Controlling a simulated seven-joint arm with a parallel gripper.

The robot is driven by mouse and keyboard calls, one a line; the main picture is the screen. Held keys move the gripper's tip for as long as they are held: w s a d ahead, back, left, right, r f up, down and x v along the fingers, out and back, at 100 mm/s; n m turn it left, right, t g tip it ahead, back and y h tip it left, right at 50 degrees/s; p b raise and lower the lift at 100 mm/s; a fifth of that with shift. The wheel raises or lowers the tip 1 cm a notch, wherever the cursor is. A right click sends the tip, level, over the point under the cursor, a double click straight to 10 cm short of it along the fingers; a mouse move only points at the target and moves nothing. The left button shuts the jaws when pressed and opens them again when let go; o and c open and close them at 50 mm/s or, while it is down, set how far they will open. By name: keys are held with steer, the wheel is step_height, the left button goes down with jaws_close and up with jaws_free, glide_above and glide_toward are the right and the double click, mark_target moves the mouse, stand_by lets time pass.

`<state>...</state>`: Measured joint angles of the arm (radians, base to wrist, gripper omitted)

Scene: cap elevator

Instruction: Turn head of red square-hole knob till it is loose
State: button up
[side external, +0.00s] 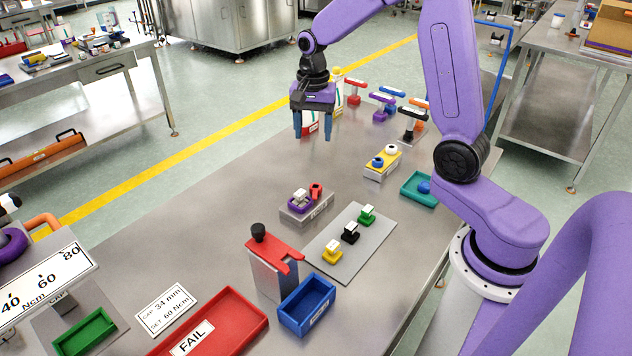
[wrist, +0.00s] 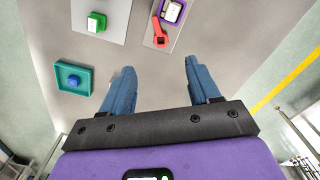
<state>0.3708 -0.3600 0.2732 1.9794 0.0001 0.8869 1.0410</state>
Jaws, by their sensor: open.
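A small red knob (side external: 316,190) stands on a grey block (side external: 307,208) near the middle of the table, beside a purple square piece (side external: 299,203) with a white top. In the wrist view, the red knob (wrist: 160,36) and the purple piece (wrist: 171,12) lie near the top edge, beyond my fingertips. The knob's square hole is too small to make out. My gripper (side external: 313,138) is open and empty, pointing down above the table, farther back than the knob. Its two blue fingers (wrist: 160,68) are wide apart, with only bare table between them.
A grey plate (side external: 340,258) with small coloured pieces lies in front, near a blue bin (side external: 306,304) and a red tray (side external: 230,318). Coloured T-handled items line the back.

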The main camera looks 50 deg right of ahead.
mark_target(316, 188)
steer(key=shift+m, duration=0.8)
steer(key=f, duration=0.6)
steer(key=d+f, duration=0.1)
steer(key=f, duration=0.5)
steer(key=w+d+f, duration=0.1)
steer(key=f, duration=0.5)
steer(key=shift+d, duration=0.2)
steer(key=c, duration=1)
